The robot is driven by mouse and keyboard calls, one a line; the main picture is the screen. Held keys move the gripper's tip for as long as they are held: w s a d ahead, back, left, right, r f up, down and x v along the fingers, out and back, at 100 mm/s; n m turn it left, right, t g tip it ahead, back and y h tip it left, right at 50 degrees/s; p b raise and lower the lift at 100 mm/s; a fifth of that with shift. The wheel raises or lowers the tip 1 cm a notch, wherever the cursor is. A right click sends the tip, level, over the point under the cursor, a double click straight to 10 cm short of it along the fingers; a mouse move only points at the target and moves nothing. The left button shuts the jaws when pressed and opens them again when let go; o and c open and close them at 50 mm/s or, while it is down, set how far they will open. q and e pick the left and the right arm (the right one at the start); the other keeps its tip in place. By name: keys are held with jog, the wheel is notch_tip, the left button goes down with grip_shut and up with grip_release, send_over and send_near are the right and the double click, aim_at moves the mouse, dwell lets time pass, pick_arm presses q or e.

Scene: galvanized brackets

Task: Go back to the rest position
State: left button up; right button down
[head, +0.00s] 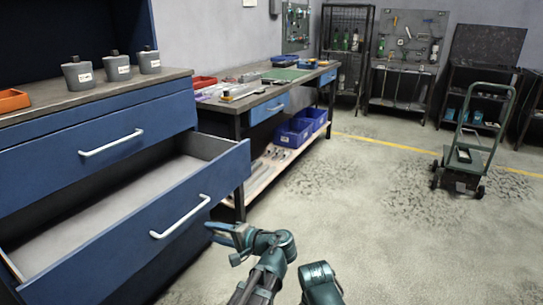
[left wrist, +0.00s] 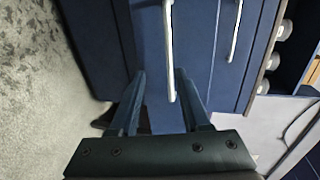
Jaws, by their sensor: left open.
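My left gripper (head: 212,231) is in front of the open lower drawer (head: 205,172) of the blue cabinet, near the right end of its white handle (head: 180,217). In the left wrist view its two fingers (left wrist: 160,73) are spread apart with nothing gripped. The drawer handle (left wrist: 168,45) shows between them in that picture, and the gripper looks clear of it. The drawer is pulled well out, and its visible inside is bare. Part of my right arm shows at the bottom of the head view, but its gripper is out of view.
The upper drawer (head: 60,165) is shut. Several grey canisters (head: 118,68) and an orange tray (head: 12,100) stand on the cabinet top. A workbench with blue bins (head: 293,132) is beyond. A green hand truck (head: 465,155) stands at the right. The floor between is clear.

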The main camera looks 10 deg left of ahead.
pick_arm(q)
jog(key=s+d+f+g+h, duration=0.3)
jog(key=s+d+f+h, duration=0.45)
jog(key=f, duration=0.45)
jog(key=s+d+f+g+h, duration=0.3)
jog(key=s+d+f+h, duration=0.15)
jog(key=s+d, duration=0.55)
notch_tip(320, 180, up, 36)
jog(key=w+p, duration=0.1)
jog(key=p, duration=3.4)
jog(key=shift+d+f+n+h, duration=0.2)
jog(key=shift+d+n+h, duration=0.1)
jog(key=shift+h, duration=0.1)
jog(key=shift+a, duration=0.15)
